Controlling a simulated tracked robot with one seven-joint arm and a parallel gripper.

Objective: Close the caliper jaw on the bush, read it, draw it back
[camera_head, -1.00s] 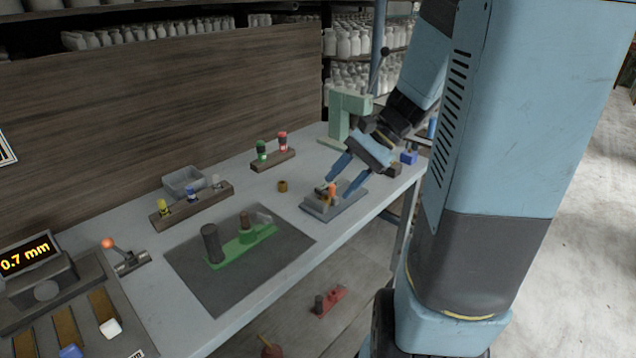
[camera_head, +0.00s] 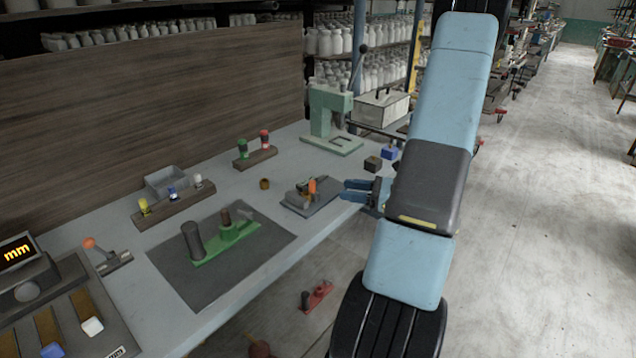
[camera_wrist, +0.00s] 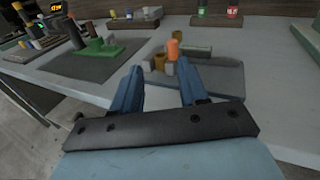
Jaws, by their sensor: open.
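A grey fixture (camera_head: 324,197) with an orange-topped knob (camera_head: 312,186) stands near the bench's front edge; I take it for the caliper. The orange knob also shows in the wrist view (camera_wrist: 173,50). A small brass bush (camera_head: 265,184) stands on the bench behind and left of the fixture. I cannot tell clearly what sits between the jaws. My gripper (camera_head: 346,190) is open and empty, just right of the fixture and apart from it. Its two blue fingers point toward the fixture in the wrist view (camera_wrist: 158,68). The display (camera_head: 17,249) at far left shows "mm"; no number is visible.
A green jig (camera_head: 226,243) stands on a dark mat (camera_head: 182,276). Racks with coloured pegs (camera_head: 174,205) stand behind. A green press (camera_head: 327,110) stands at the back right, with dark and blue blocks (camera_head: 388,153) near it. A red piece (camera_head: 317,296) lies below the bench edge.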

